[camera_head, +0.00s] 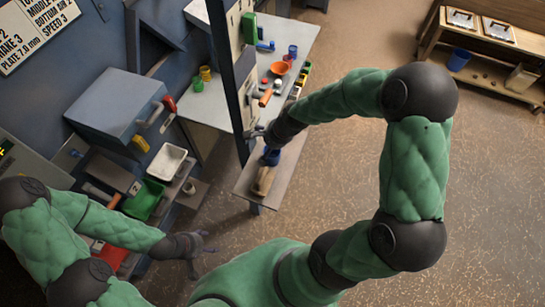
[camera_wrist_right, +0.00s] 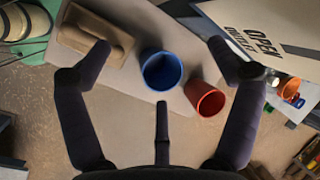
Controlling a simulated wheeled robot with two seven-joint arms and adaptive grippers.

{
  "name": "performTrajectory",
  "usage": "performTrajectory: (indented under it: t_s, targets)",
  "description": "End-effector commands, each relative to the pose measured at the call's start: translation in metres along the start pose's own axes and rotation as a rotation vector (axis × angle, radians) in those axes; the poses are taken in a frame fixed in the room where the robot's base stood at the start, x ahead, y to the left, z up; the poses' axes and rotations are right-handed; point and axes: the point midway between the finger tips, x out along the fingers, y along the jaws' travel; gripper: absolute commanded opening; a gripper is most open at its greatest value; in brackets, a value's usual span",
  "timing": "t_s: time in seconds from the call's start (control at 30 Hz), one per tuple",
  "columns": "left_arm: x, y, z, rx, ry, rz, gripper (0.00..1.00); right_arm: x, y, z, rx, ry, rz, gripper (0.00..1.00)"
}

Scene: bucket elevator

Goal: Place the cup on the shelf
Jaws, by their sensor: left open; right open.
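A blue cup (camera_head: 271,157) stands on a narrow grey shelf (camera_head: 288,168) beside a wooden-handled tool (camera_head: 263,182). In the right wrist view the blue cup (camera_wrist_right: 160,71) is seen from above, with a red cup (camera_wrist_right: 205,98) close to its right. My right gripper (camera_head: 256,133) is open and empty by the grey shelf; in its wrist view the spread fingers (camera_wrist_right: 160,50) are on either side of the blue cup, not visibly touching it. The red cup cannot be made out in the head view. My left gripper (camera_head: 203,243) is open and empty, low at the left.
A grey workbench (camera_head: 310,35) holds small coloured cups and an orange bowl (camera_head: 281,68). A dark upright post (camera_head: 228,75) stands left of my right gripper. Green (camera_head: 145,198) and white (camera_head: 168,163) bins are at the left. Open floor (camera_head: 470,200) lies right.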

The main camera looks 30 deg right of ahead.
Motion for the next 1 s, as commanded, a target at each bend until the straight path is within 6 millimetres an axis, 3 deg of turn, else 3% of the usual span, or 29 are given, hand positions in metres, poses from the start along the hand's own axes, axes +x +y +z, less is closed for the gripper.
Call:
performTrajectory:
  t_s: [0.6,1.0]
  targets:
    - [0.011,-0.004,-0.001,0.000,0.000,0.000,0.69,0.009,0.009,-0.023,0.798,0.103,0.162,0.91]
    - [0.015,-0.005,-0.001,0.000,0.000,0.000,0.69,0.008,0.014,-0.040,1.128,0.224,0.187,0.91]
